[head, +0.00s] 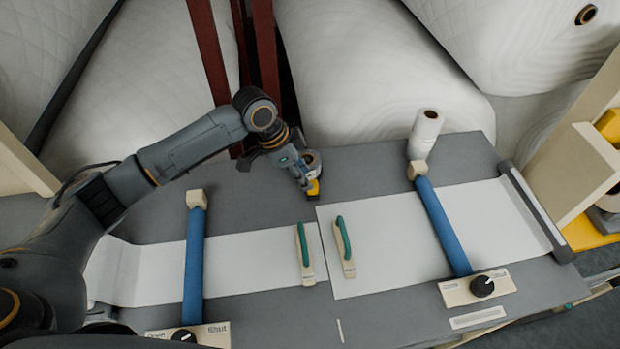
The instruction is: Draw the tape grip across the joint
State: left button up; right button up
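The tape grip (313,187), with a yellow lower end and a pale roll beside it, is at the tip of my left gripper (306,179). The gripper appears shut on it, though the fingers are small and partly hidden. It is at the far end of the joint (319,235), where the left white sheet (250,262) meets the right white sheet (400,240). The right sheet's edge looks slightly askew to the left one. My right gripper is out of view.
Green-handled blocks (304,255) (345,247) lie on either side of the joint. Blue bars (194,265) (443,227) cross the sheets, with knob panels at their near ends. A white roll (425,133) stands at the back of the grey table (375,165). Large quilted rolls (380,85) lie behind.

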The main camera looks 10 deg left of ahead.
pick_arm(q)
jog(key=shift+p+x, duration=0.3)
jog(key=shift+x, duration=1.9)
jog(key=shift+c, duration=0.2)
grip_shut()
